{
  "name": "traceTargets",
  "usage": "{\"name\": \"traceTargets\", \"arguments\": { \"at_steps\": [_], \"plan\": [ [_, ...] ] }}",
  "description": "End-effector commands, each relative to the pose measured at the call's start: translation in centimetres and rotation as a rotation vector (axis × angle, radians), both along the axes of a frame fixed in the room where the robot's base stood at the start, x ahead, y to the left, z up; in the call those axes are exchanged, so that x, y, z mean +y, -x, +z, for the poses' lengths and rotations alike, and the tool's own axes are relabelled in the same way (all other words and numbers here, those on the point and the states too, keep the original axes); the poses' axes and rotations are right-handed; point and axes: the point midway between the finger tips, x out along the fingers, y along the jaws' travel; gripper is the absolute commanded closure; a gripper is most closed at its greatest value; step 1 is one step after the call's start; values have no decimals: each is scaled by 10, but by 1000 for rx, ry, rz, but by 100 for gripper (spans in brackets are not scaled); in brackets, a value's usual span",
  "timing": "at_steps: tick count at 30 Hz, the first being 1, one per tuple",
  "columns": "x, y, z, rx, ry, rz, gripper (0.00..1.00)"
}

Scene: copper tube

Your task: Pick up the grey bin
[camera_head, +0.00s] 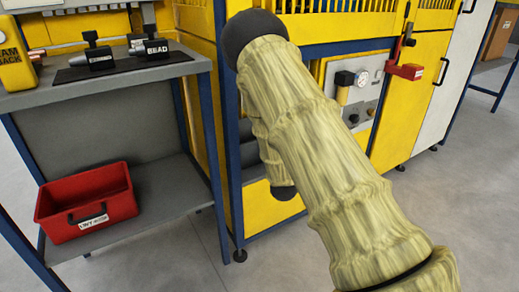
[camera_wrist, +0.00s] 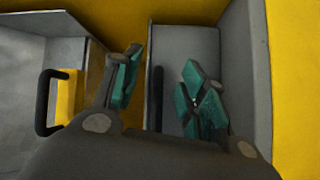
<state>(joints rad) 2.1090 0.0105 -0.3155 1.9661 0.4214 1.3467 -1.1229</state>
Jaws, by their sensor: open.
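In the wrist view, the grey bin (camera_wrist: 195,45) sits in a recess of the yellow machine. Its near wall carries a black handle (camera_wrist: 157,97) that shows between my fingers. My gripper (camera_wrist: 163,78) is open, with one teal-padded finger left of this wall and handle and the other to the right, over the bin's inside. I see no clear contact. In the head view my sleeved arm hides the gripper and most of the recess, and only a dark grey part shows beside the arm.
A yellow front with a black handle (camera_wrist: 46,102) is at the left of the wrist view. In the head view, a red bin (camera_head: 88,206) is on the lower shelf of a grey bench (camera_head: 170,186) at the left. Blue posts (camera_head: 232,165) frame the yellow machine. Open floor lies at the right.

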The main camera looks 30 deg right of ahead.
Motion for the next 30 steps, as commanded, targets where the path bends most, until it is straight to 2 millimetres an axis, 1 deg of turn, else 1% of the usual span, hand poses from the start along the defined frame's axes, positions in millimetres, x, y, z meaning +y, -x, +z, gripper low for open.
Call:
{"name": "traceTargets", "arguments": {
  "at_steps": [1, 6, 15, 17, 18, 22, 23, 30],
  "plan": [
    [-3, -7, -5, -3, 0, 0, 57],
    [-12, -20, -2, -1, -1, 0, 57],
    [-14, -23, -1, 1, 0, 1, 57],
    [-14, -23, -1, 1, 0, 1, 67],
    [-14, -23, -1, 1, 0, 1, 74],
    [-13, -23, -1, 1, 0, 1, 98],
    [-13, -23, -1, 1, 0, 1, 100],
    [-13, -23, -1, 1, 0, 1, 100]
  ]
}}
